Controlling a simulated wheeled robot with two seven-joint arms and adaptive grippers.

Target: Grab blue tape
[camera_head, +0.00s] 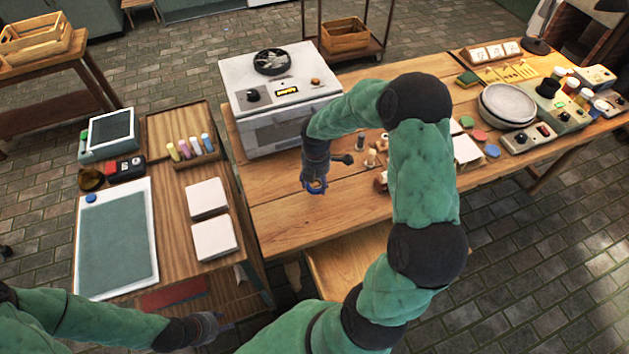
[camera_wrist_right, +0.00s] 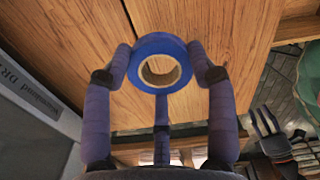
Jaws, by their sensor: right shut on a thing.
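The blue tape (camera_wrist_right: 158,42) is a roll with a tan cardboard core. My right gripper (camera_wrist_right: 161,68) is shut on it, with fingertips against its left and right sides and a third finger below. In the head view the tape (camera_head: 317,188) shows at the tips of my right gripper (camera_head: 314,180), over the wooden table near its left part; its exact height is unclear. My left gripper (camera_head: 220,326) is low at the left, away from the tape. Its fingers look spread and empty in the right wrist view (camera_wrist_right: 264,122).
A white oven (camera_head: 282,80) stands just behind my right gripper. The side table at left holds white tiles (camera_head: 214,238), a green mat (camera_head: 116,240) and colored bottles (camera_head: 190,149). Small wooden items (camera_head: 371,157) lie right of the gripper. White bowls (camera_head: 508,104) stand further right.

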